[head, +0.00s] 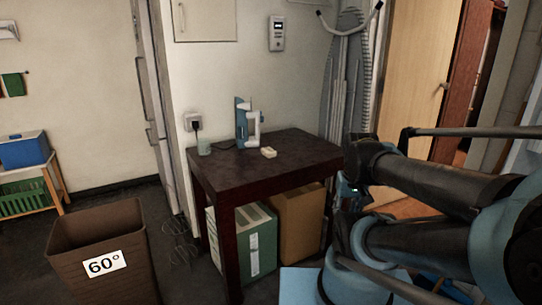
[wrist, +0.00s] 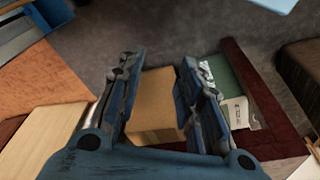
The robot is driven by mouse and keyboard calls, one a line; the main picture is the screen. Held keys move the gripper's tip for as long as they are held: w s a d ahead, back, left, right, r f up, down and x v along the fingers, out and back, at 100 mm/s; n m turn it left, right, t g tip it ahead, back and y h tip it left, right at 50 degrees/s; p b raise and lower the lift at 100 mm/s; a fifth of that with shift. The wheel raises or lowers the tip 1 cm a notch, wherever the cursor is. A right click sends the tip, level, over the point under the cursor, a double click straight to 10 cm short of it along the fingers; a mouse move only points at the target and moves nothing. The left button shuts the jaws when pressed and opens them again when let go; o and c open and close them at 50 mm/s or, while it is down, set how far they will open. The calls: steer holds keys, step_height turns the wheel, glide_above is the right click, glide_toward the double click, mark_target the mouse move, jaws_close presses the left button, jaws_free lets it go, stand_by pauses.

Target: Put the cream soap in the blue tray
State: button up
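The cream soap (head: 268,152), a small pale block, lies on the dark red table (head: 292,155) near its middle. It is not seen in the wrist view. My gripper (wrist: 162,62) is open in the wrist view, with nothing between its fingers. It is apart from the soap, and beyond its fingers are boxes and the floor. In the head view my arm is at the right, and I cannot make out the fingertips. I cannot identify a blue tray for certain in either view.
A green box (head: 256,245) and a cardboard box (head: 298,222) sit under the table. A brown bin (head: 104,250) stands left; a blue box (head: 24,150) rests on a shelf.

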steer(key=o, duration=0.4)
steer(key=shift+r, duration=0.1)
steer(key=o, duration=0.4)
steer(key=shift+s+r, duration=0.25)
steer(key=shift+r, duration=0.05)
step_height(320, 180, up, 11)
steer(key=n+t+y, duration=0.5)
steer(key=n, duration=0.2)
glide_above(269, 150)
steer(key=s+d, duration=0.6)
steer(key=s, duration=0.4)
steer(key=x, duration=1.1)
steer(key=shift+w+d+r, duration=0.15)
steer(key=shift+w+d, duration=0.05)
steer(key=shift+w, duration=0.1)
steer(key=shift+d+x, duration=0.15)
steer(key=shift+x, duration=1.2)
steer(key=shift+d+x, duration=0.1)
steer(key=shift+x, duration=1.3)
